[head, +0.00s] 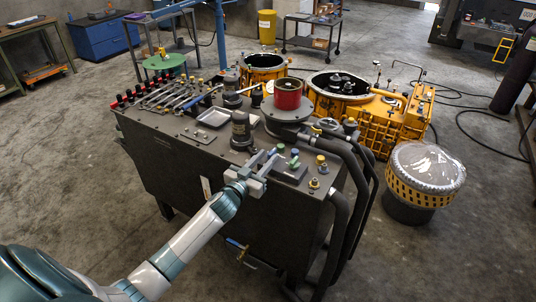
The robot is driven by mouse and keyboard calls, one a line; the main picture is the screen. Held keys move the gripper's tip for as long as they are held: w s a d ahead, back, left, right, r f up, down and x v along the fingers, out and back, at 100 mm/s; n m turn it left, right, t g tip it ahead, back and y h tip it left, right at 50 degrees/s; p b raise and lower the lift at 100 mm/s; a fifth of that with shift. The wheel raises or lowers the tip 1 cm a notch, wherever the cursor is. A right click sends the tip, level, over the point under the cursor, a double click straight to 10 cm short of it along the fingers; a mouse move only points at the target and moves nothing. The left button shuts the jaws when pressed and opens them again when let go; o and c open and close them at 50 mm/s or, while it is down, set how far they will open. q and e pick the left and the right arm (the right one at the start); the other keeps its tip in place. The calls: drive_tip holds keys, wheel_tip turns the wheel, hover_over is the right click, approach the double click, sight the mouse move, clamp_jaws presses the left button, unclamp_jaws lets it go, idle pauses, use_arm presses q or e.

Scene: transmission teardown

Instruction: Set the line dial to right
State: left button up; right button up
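My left gripper (269,157) reaches in from the lower left over the front edge of the dark bench (180,165). Its two fingers look apart, with nothing seen between them. Just beyond and to the right of the fingertips are small green knobs (295,152) by a dark block (290,173). I cannot tell which part is the line dial or which way it points. I also cannot tell whether a finger touches a knob. My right gripper is not in view.
A dark cylinder (240,130) stands close behind the gripper, and a red canister (288,94) farther back. Yellow-topped fittings (320,163) and thick black hoses (352,185) are to the right. Tools and a tray (213,117) crowd the left. Orange housings (380,120) stand behind.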

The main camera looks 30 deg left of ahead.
use_arm(q)
drive_tip(key=shift+w, duration=0.95)
drive_tip(key=shift+c, duration=0.2)
clamp_jaws()
